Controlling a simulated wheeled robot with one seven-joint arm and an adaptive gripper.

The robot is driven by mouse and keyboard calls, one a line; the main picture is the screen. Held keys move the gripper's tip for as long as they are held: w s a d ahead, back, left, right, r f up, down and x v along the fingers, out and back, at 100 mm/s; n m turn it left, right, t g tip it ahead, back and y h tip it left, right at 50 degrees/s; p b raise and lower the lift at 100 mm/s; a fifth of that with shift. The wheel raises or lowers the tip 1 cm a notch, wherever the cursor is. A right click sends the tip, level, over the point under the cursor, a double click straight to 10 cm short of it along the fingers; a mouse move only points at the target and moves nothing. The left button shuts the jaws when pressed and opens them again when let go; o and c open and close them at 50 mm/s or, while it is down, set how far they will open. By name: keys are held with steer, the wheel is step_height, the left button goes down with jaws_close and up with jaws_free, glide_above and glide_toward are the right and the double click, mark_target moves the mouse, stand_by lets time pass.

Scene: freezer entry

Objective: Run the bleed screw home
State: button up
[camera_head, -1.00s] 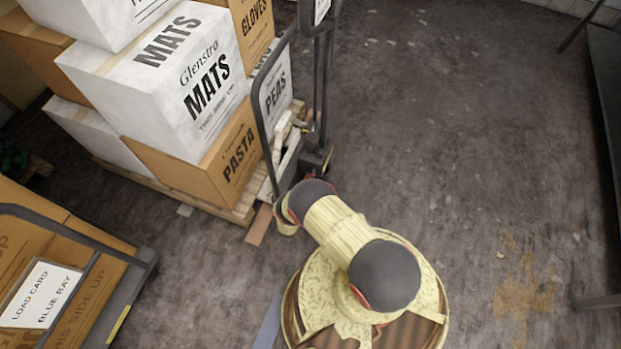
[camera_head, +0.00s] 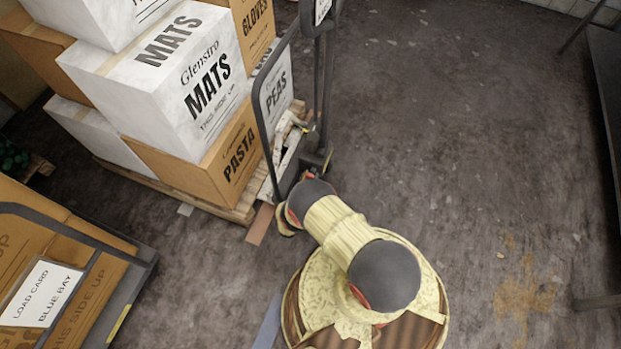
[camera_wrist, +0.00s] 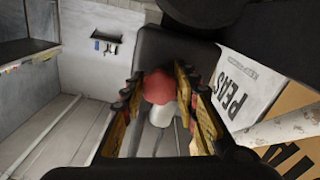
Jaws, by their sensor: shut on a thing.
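A red knob (camera_wrist: 159,87) with a pale stem (camera_wrist: 161,115) shows in the wrist view; it appears to be the head of the bleed screw. My gripper (camera_wrist: 160,80) has one patterned finger on each side of the red knob and is shut on it. The thread and the seat of the screw are hidden, so I cannot tell how deep it sits. In the head view, my arm reaches to the foot of a dark-framed pallet truck (camera_head: 325,100); the knob and the fingertips cannot be made out there.
A pallet (camera_head: 243,212) stacked with boxes, including a white MATS box (camera_head: 165,85) and a PASTA box (camera_head: 225,160), stands left of the truck. A cart (camera_head: 128,290) with a load card (camera_head: 42,293) is at lower left. The floor (camera_head: 460,130) to the right is mostly clear.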

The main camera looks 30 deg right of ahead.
steer(key=shift+s+a+f+m+p, duration=0.1)
steer(key=shift+m+p, duration=0.15)
steer(key=shift+m, duration=0.65)
steer(key=shift+s+f+m+p, duration=0.1)
steer(key=shift+m+p, duration=0.15)
steer(key=shift+m, duration=0.65)
steer(key=o, duration=1.2)
steer(key=shift+w+r, duration=0.1)
steer(key=shift+w, duration=0.1)
steer(key=shift+c, duration=0.2)
steer(key=v, duration=0.7)
steer(key=shift+a, duration=0.2)
steer(key=shift+s, duration=0.1)
